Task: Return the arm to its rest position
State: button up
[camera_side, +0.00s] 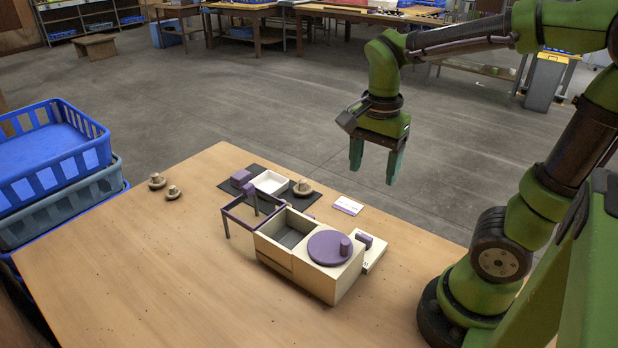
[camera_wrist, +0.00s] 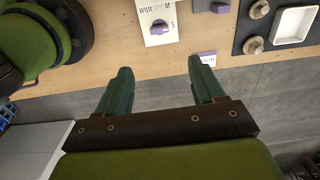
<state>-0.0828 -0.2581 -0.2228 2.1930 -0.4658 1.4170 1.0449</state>
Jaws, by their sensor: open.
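My gripper (camera_side: 374,172) is open and empty. It hangs fingers down, well above the table's far right side, with nothing touching it. In the wrist view the two green fingers (camera_wrist: 160,68) stand apart with a clear gap between them. In the side view, brown-capped mushrooms (camera_side: 157,181) sit on the bare table at the far left. At least one more mushroom (camera_side: 303,188) sits on the dark mat (camera_side: 230,187) beside a white tray (camera_side: 270,182). The tray looks empty in the wrist view (camera_wrist: 293,26), where two mushrooms (camera_wrist: 258,10) show near it.
A cream box (camera_side: 312,278) with a purple round top (camera_side: 330,248) and an open compartment stands mid-table. A purple frame (camera_side: 237,214) on legs adjoins it. A small card (camera_side: 348,205) lies behind. Blue crates (camera_side: 50,150) stand left. The table's front left is clear.

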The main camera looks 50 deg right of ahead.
jog(key=s+a+r+n+t+y, duration=0.1)
jog(key=a+r+n+t+y, duration=0.1)
jog(key=a+n+t, duration=0.5)
jog(key=r+n, duration=0.1)
jog(key=n, duration=0.5)
jog(key=shift+a+r+n, duration=0.4)
